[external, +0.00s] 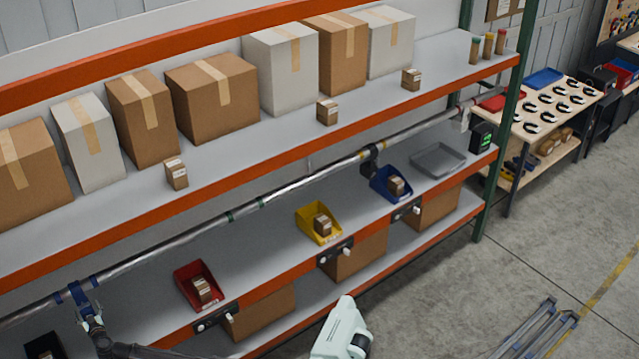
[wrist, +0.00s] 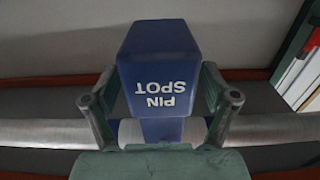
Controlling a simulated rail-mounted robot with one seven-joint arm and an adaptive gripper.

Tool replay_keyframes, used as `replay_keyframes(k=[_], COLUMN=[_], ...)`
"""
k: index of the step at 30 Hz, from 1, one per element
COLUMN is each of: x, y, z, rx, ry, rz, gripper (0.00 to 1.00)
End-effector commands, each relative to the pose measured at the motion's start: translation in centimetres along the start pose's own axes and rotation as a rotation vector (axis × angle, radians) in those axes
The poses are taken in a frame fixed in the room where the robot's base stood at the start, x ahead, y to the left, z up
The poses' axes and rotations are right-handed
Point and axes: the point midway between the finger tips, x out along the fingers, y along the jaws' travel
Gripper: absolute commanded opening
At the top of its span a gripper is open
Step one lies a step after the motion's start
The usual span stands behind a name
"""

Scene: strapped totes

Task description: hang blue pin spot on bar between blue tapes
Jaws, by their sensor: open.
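The blue pin spot (wrist: 160,65), its lettering upside down, is on the metal bar (wrist: 50,132) in the wrist view. Its lower blue part crosses the bar between two pale bands; the hook itself is hidden. My gripper (wrist: 157,85) has a finger on each side of it, spread open, with small gaps visible. In the external view the pin spot (external: 77,290) is at the bar's left end. Blue tapes (external: 59,298) show on the bar beside it, the right one (external: 95,283) close to my gripper (external: 92,318).
Green tapes (external: 230,215) and a dark fixture (external: 370,162) are farther right along the bar. Red (external: 190,272), yellow (external: 308,226) and blue (external: 378,186) bins sit on the shelf below. Boxes (external: 212,95) line the shelf above. An orange beam (external: 150,225) runs above the bar.

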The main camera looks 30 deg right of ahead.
Motion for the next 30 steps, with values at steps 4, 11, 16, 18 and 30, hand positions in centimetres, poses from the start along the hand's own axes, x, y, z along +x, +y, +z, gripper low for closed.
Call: replay_keyframes(k=[4, 11, 16, 18, 30], x=[-0.1, -1.9, -4.7, -6.0, -11.8], y=[0.0, 0.1, 0.1, 0.2, 0.1], z=[0.1, 0.1, 0.1, 0.1, 0.0], rx=[0.0, 0.0, 0.0, 0.0, 0.0], ry=[-0.002, -0.001, -0.001, 0.0, 0.0], rz=[0.0, -0.001, -0.002, -0.002, 0.0], gripper=[0.85, 0.85, 0.85, 0.85, 0.85])
